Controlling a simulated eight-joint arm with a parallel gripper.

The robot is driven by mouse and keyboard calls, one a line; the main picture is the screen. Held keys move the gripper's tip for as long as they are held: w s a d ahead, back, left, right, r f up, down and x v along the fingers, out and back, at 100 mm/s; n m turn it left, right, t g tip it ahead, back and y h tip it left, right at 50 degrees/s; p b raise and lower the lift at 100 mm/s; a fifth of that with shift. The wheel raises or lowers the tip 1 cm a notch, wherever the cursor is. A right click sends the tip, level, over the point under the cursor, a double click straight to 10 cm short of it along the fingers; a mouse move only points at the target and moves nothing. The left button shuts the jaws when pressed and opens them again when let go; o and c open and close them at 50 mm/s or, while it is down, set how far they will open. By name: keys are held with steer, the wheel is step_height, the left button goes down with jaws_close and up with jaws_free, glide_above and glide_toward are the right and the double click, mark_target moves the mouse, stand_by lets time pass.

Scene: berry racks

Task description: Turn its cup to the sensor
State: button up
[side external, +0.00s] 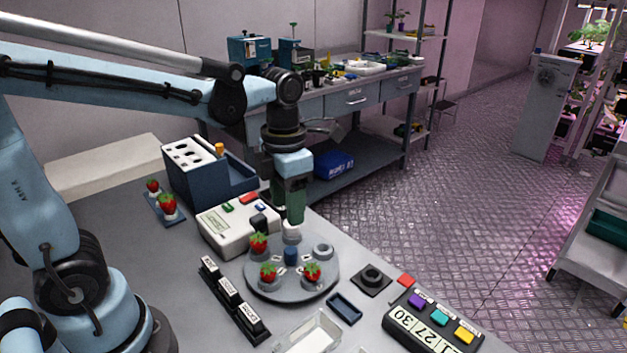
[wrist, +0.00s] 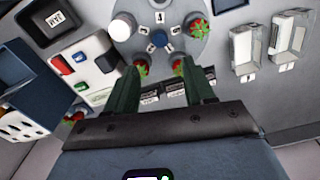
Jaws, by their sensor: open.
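A round grey turntable (side external: 290,288) with a blue hub (side external: 291,256) carries several small cups. The turntable also shows in the wrist view (wrist: 185,50). A white instrument box (side external: 222,236) with a display, coloured buttons and a dark block stands left of the disc; I cannot tell which part is the sensor. My gripper (side external: 291,218) is open and empty, fingers downward, above the back of the turntable.
A dark blue rack (side external: 200,180) stands behind the box. Two strawberries on a small blue plate (side external: 172,219) lie at left. A labelled black strip (side external: 233,300), a clear tray (side external: 310,335), a blue tray (side external: 344,308) and a button panel (side external: 432,325) lie along the front.

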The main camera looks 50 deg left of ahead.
mark_target(257, 270)
steer(key=shift+r, duration=0.6)
steer(key=shift+c, duration=0.5)
steer(key=shift+c, duration=1.1)
steer(key=shift+s+a+f+m, duration=0.2)
steer(key=shift+s+a+m, duration=0.25)
steer(key=shift+m, duration=0.45)
steer(key=c, duration=0.5)
steer(key=s+a+m+h, duration=0.1)
steer(key=m, duration=0.2)
steer(key=s+a+f+m+h, duration=0.1)
steer(key=m, duration=0.3)
steer(key=s+a+m, duration=0.1)
steer(key=m, duration=0.2)
steer(key=shift+s+a+f+m+g+h, duration=0.2)
steer(key=shift+a+f+m+g+h, duration=0.1)
steer(key=shift+a+h, duration=0.1)
jaws_close()
steer(key=shift+s+d+f+m+h, duration=0.15)
steer(key=shift+s+d+f+m, duration=0.2)
steer(key=shift+f+m, duration=0.9)
steer(key=shift+s+d+f+m+h, duration=0.25)
steer(key=shift+d+f+m, duration=0.2)
steer(key=shift+f, duration=1.6)
steer(key=shift+s+d+f+m+h, duration=0.1)
steer(key=shift+s+d+f+m, duration=0.5)
steer(key=shift+f, duration=1.05)
